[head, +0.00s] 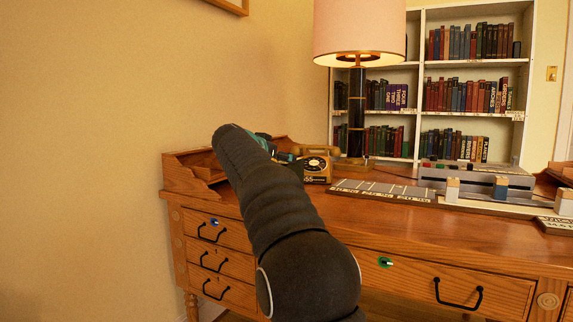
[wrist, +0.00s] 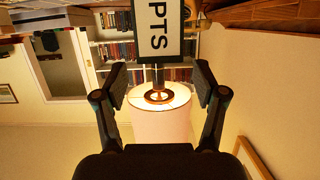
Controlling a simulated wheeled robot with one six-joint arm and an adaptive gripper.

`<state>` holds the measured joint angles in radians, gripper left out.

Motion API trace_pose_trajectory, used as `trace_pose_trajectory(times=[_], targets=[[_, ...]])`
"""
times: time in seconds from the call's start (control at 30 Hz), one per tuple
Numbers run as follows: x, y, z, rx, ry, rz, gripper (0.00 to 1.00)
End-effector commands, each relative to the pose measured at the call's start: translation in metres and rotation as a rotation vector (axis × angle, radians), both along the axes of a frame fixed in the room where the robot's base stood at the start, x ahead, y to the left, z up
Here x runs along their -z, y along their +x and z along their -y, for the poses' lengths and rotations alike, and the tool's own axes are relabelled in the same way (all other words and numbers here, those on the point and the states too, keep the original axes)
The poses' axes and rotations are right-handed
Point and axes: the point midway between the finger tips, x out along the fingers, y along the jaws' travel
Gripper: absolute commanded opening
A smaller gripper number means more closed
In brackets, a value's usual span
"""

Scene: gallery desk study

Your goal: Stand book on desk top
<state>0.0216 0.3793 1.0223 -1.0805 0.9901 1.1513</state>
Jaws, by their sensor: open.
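The desk top (head: 385,218) is polished brown wood and spans the head view. In the upside-down wrist view, a dark-edged book (wrist: 157,38) with a white panel lettered "PTS" shows at the top centre. My gripper (wrist: 160,84) is open, its two black fingers apart on either side of the picture's middle. The book lies in line with the gap, apart from both fingers. How far ahead it is I cannot tell. In the head view my arm hides most of the gripper and the book is not seen.
A lit lamp (head: 357,110) stands on the desk, beside a rotary telephone (head: 316,167). A flat panel (head: 383,190) and a grey device (head: 475,178) lie to the right. A wooden organiser (head: 190,173) is at the left. A bookcase (head: 474,65) stands behind.

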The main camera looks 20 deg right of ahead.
Motion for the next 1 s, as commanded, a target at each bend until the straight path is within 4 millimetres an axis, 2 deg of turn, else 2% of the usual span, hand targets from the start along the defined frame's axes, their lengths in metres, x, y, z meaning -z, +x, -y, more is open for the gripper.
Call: trace_pose_trajectory(times=[0.1, 0.3, 0.77, 0.87, 1.0], targets=[[-0.006, -0.013, -0.018, -0.003, 0.0, 0.001, 0.71], [-0.013, -0.027, -0.035, -0.001, -0.001, 0.001, 0.71], [-0.014, -0.038, -0.041, -0.01, 0.005, -0.018, 0.71], [-0.005, -0.056, -0.044, -0.04, 0.023, -0.073, 0.71], [0.021, -0.104, -0.054, -0.127, 0.066, -0.207, 0.71]])
